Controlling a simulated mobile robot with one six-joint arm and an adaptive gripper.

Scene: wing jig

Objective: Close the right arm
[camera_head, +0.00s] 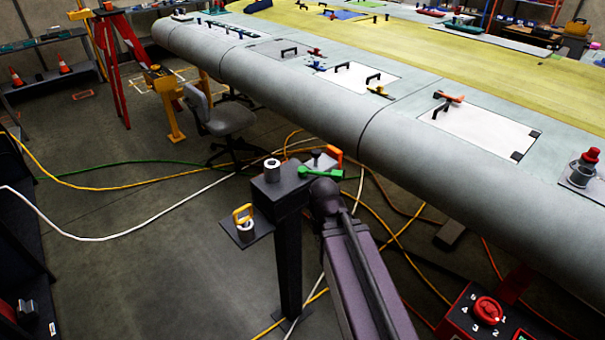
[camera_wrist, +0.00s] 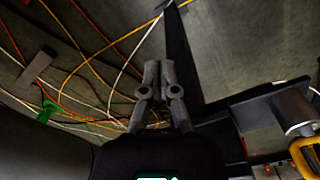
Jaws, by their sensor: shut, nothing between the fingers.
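A dark post stand (camera_head: 288,255) stands in front of the wing; no part on it is clearly marked as the right arm. A green lever (camera_head: 320,172) lies across the right side of its top, beside an orange piece (camera_head: 335,153). A grey hollow cylinder (camera_head: 272,168) sits on the top block. A lower left plate (camera_head: 262,228) carries a yellow handle (camera_head: 242,213); the handle also shows in the wrist view (camera_wrist: 306,157). My gripper (camera_wrist: 158,68) is shut and empty, in front of the dark post (camera_wrist: 178,50). In the head view its fingers cannot be made out.
The grey wing edge (camera_head: 330,105) runs close behind the stand. Several cables (camera_head: 135,220) cross the floor. A grey chair (camera_head: 226,118) stands behind left. A red control box with a knob (camera_head: 487,310) is at lower right. Floor at left of the stand is mostly open.

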